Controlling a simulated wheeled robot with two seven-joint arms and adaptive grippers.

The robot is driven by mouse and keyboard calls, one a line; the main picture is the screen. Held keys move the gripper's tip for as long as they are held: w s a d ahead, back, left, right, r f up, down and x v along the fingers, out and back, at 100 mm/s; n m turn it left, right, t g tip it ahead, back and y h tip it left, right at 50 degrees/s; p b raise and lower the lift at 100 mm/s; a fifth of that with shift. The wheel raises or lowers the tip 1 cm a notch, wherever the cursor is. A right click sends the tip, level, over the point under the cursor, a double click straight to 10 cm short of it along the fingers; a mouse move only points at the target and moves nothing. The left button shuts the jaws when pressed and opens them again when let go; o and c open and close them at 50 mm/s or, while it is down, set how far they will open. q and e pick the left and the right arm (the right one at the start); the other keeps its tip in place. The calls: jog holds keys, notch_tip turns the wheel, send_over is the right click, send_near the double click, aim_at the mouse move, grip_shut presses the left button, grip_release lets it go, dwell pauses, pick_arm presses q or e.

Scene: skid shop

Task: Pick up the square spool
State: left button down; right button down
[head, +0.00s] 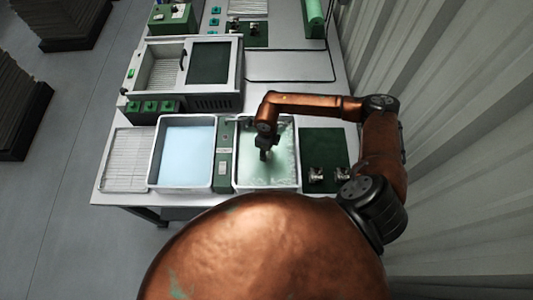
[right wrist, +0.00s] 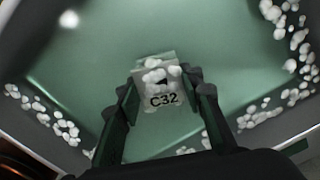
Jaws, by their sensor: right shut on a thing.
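My right gripper (head: 264,154) reaches down into the right-hand basin (head: 298,183), which holds pale green liquid with white froth. In the right wrist view, my right gripper's fingers (right wrist: 163,92) are shut on a pale squarish piece (right wrist: 158,86) marked "C32", with white foam lumps on top. I cannot tell for certain that this piece is the square spool. Its underside is hidden. In the head view the piece is hidden by the gripper or too small to make out. Two small metal fittings (head: 323,173) stand on the dark green mat right of the basin. My left gripper is not in view.
A basin of pale blue liquid (head: 187,153) stands left, with a green control strip (head: 224,153) between the basins. A wire rack (head: 126,158) lies at the far left. A cabinet with a dark window (head: 209,63) stands behind. A corrugated wall (head: 460,120) closes the right side.

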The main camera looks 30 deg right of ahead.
jog(key=s+a+r, duration=0.9)
jog(key=a+r, duration=0.1)
jog(key=r, duration=0.2)
jog(key=shift+a, duration=0.35)
jog(key=c, duration=1.9)
grip_release()
jog(key=shift+c, duration=0.2)
jog(key=c, duration=0.3)
jog(key=shift+w, duration=0.1)
